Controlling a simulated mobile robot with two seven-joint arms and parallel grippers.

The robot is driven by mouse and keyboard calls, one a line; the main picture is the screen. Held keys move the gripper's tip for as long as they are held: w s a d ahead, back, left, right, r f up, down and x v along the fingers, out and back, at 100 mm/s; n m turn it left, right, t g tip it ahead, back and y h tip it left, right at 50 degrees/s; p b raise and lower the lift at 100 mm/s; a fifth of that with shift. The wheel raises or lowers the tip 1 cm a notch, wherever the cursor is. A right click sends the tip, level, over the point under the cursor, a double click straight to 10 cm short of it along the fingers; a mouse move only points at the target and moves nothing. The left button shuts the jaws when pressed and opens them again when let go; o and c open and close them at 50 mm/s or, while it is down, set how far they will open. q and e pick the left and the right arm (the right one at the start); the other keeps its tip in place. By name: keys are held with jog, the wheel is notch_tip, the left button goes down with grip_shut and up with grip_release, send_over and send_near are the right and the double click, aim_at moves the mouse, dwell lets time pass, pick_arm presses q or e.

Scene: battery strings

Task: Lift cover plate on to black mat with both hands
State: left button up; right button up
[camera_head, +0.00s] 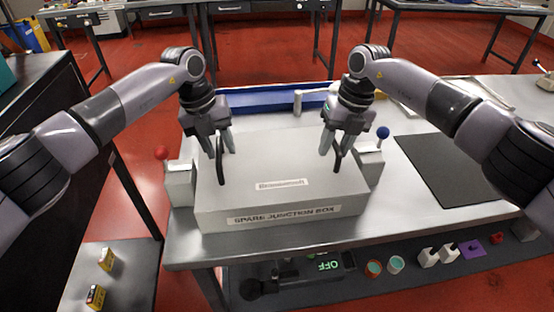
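The cover plate (283,150) is the light grey top of a box labelled "SPARE JUNCTION BOX" on the metal table. It lies level and has a black handle at its left (221,172) and another at its right (338,160). My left gripper (220,152) is over the left handle, its fingers apart on either side of it. My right gripper (334,152) is over the right handle, also with fingers apart. Contact with the handles is not clear. The black mat (448,168) lies flat and empty on the table to the right of the box.
Grey blocks with a red-knobbed lever (162,154) and a blue-knobbed lever (383,133) flank the box. A blue tray (262,101) lies behind it. A lower shelf (400,287) holds small parts and a device reading "OFF".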

pick_arm(q)
jog(key=shift+c, duration=0.4)
pick_arm(e)
jog(key=shift+c, duration=0.3)
pick_arm(q)
grip_shut()
pick_arm(e)
grip_shut()
pick_arm(q)
jog(key=shift+r, duration=0.3)
pick_arm(e)
jog(key=shift+r, duration=0.25)
pick_arm(q)
jog(key=shift+w, duration=0.15)
pick_arm(e)
jog(key=shift+w, duration=0.15)
